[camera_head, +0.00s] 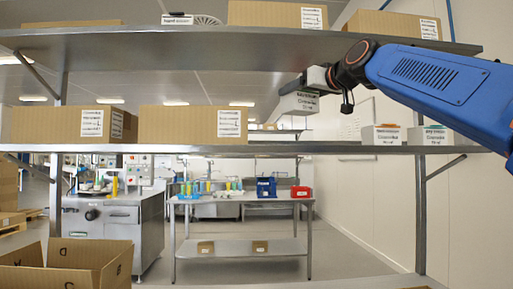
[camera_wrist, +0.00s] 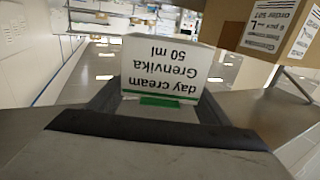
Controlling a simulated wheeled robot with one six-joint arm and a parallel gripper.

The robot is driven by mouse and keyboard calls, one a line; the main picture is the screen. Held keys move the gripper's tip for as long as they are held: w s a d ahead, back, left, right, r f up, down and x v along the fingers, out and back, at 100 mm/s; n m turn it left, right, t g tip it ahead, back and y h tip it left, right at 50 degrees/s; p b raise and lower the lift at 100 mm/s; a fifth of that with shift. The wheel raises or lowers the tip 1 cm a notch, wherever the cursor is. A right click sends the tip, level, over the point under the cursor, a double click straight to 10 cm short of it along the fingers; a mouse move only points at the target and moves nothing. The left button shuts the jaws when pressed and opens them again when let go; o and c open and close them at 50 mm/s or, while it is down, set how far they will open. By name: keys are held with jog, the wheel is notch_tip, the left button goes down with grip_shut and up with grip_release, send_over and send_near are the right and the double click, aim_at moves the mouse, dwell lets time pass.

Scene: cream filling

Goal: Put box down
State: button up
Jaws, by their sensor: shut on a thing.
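A small white box (camera_wrist: 168,68) labelled "day cream Grenvika 50 ml" with a green stripe is held between the dark fingers of my gripper (camera_wrist: 155,115) in the wrist view; its print is upside down there. In the head view my gripper (camera_head: 316,82) is shut on the same box (camera_head: 299,103), which hangs in the air below the upper shelf (camera_head: 200,41) and above the lower shelf (camera_head: 275,149). Two similar white boxes stand on the lower shelf to the right, one with an orange top (camera_head: 381,134) and one with a greenish top (camera_head: 429,135).
Cardboard boxes stand on the lower shelf at the left (camera_head: 70,125) and centre left (camera_head: 193,122). More sit on the upper shelf (camera_head: 277,14). The lower shelf is bare between the centre-left carton and the small boxes. An open carton (camera_head: 70,268) is at bottom left.

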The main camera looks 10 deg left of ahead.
jog(key=shift+f, duration=4.95)
jog(key=shift+f, duration=0.1)
jog(key=o, duration=1.1)
jog(key=v, duration=1.2)
